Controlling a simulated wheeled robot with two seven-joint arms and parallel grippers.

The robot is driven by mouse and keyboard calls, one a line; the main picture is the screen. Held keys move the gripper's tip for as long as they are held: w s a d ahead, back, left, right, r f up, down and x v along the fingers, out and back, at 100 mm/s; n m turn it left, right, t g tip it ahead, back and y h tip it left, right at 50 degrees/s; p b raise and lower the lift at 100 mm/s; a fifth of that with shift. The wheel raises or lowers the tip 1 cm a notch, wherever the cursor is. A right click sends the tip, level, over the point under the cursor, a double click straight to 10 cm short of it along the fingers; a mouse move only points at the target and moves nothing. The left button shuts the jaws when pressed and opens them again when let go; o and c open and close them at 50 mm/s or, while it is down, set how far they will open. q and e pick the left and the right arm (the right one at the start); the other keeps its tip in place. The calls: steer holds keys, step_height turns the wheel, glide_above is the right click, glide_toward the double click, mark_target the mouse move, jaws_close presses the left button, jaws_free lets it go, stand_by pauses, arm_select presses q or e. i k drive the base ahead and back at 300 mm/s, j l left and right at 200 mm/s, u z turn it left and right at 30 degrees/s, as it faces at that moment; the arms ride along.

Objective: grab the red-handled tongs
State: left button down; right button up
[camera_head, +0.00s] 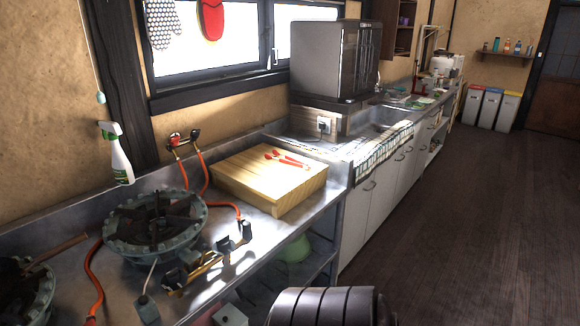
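The red-handled tongs (288,159) lie on top of a thick wooden board (252,182) on the metal counter. They look small from here, and their fine shape is hard to make out. Nothing touches or covers them except the board under them. Neither of my grippers shows in the head view. A dark, ribbed rounded shape (322,306) stands at the bottom edge, well below and in front of the board; I cannot tell what it is.
A gas burner (156,225) with orange hoses stands left of the board, and another burner (22,290) is at the far left. A spray bottle (116,155) is by the wall. A steel cabinet (330,60) stands behind the board. The floor (450,230) at right is clear.

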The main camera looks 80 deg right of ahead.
mark_target(267, 157)
steer(key=z, duration=2.45)
steer(key=i+l+u, duration=0.1)
steer(key=u, duration=1.05)
steer(key=i+l+u, duration=0.1)
steer(key=l+u, duration=0.4)
steer(key=l, duration=0.25)
steer(key=l+u, duration=0.45)
steer(key=l, duration=0.3)
steer(key=k+l+u, duration=0.25)
steer(key=l+u, duration=0.25)
steer(key=l, duration=0.2)
